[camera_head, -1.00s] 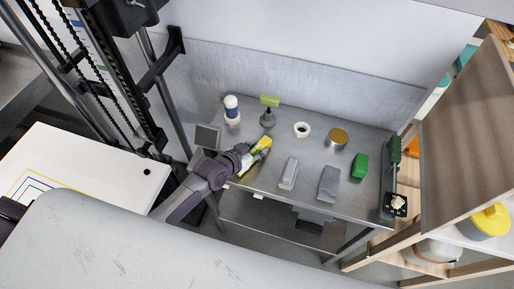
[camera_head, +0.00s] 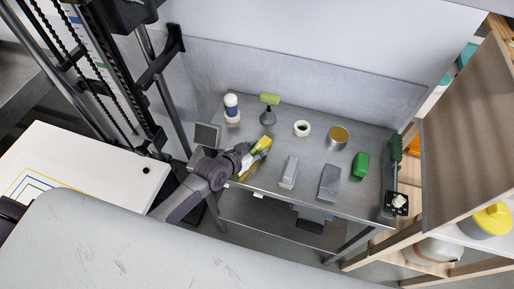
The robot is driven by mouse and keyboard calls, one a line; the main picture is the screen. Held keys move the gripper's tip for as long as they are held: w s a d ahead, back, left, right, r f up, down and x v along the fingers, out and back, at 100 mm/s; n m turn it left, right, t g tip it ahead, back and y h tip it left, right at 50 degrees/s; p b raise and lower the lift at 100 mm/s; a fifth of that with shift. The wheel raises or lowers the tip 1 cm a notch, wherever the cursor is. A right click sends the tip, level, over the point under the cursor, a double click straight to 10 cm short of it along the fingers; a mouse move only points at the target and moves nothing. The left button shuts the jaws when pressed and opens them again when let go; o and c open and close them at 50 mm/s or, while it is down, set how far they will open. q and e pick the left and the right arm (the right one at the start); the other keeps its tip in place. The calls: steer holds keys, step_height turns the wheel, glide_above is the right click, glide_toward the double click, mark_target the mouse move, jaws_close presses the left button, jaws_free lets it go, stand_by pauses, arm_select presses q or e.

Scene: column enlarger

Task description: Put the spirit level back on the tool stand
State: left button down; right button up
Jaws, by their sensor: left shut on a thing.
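A yellow bar-shaped thing (camera_head: 262,144), which looks like the spirit level, is in my left gripper (camera_head: 248,157) at the left part of the metal table. The gripper is shut on it, and its fingers hide part of it. The bar is tilted, its far end pointing up and right. I cannot tell whether it touches the table. Behind it stands a small grey stand with a lime-green top (camera_head: 268,108); I cannot tell whether this is the tool stand. My right gripper is not in view.
On the metal table (camera_head: 310,155) are a white-and-blue bottle (camera_head: 232,108), a white tape roll (camera_head: 302,128), a tin (camera_head: 338,136), a green block (camera_head: 361,165) and two grey blocks (camera_head: 289,172) (camera_head: 329,183). A dark green tool (camera_head: 396,150) is at the right edge.

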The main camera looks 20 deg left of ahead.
arm_select(q)
steer(key=shift+f, duration=0.1)
stand_by(0.3)
steer(key=c, duration=0.7)
jaws_free()
steer(key=shift+p+v, duration=0.9)
steer(key=shift+v, duration=0.2)
steer(key=shift+p+v, duration=2.2)
steer(key=shift+v, duration=0.7)
